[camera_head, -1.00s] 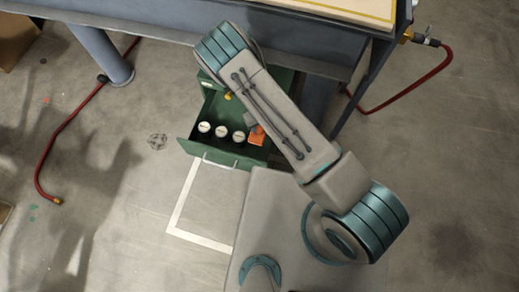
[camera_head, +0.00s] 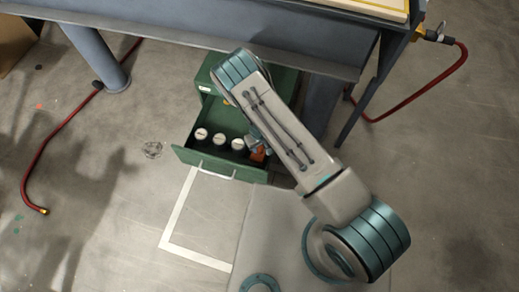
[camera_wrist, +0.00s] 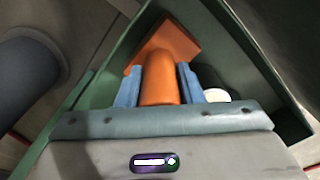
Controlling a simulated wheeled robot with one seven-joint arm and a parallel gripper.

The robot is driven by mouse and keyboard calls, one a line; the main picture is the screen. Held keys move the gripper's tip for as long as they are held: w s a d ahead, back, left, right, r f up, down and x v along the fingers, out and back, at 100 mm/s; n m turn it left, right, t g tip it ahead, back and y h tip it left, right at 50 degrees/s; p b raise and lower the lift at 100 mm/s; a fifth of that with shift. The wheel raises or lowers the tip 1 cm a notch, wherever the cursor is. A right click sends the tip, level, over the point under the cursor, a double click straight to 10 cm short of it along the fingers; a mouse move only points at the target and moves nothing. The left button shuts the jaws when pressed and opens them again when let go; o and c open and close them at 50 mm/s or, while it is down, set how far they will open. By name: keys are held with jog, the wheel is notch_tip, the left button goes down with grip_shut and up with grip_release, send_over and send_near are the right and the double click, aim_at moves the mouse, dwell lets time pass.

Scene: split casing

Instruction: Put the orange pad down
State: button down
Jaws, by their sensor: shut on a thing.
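The orange pad (camera_wrist: 178,38) is a flat square block with a rounded upright grip. My gripper (camera_wrist: 160,85) is shut on that grip, with one blue finger on each side. In the head view, the orange pad (camera_head: 258,155) shows partly beside my arm, at the right front corner of the open green drawer (camera_head: 218,168). The wrist view shows it between the drawer walls (camera_wrist: 98,88). I cannot tell whether its underside touches the drawer floor. My forearm hides most of my gripper in the head view.
Three white-topped dark cylinders, one of them here (camera_head: 220,139), stand in a row left of the pad. One white top (camera_wrist: 216,94) shows close beside my right finger in the wrist view. A workbench (camera_head: 300,38) overhangs the cabinet. A red hose (camera_head: 55,130) lies on the floor.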

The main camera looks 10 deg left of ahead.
jog(key=shift+f, duration=0.95)
jog(key=shift+f, duration=0.1)
jog(key=c, duration=1)
grip_release()
jog(key=shift+o, duration=0.2)
notch_tip(320, 180, up, 12)
jog(key=p, duration=0.4)
jog(key=shift+p, duration=0.4)
jog(key=shift+s, duration=0.1)
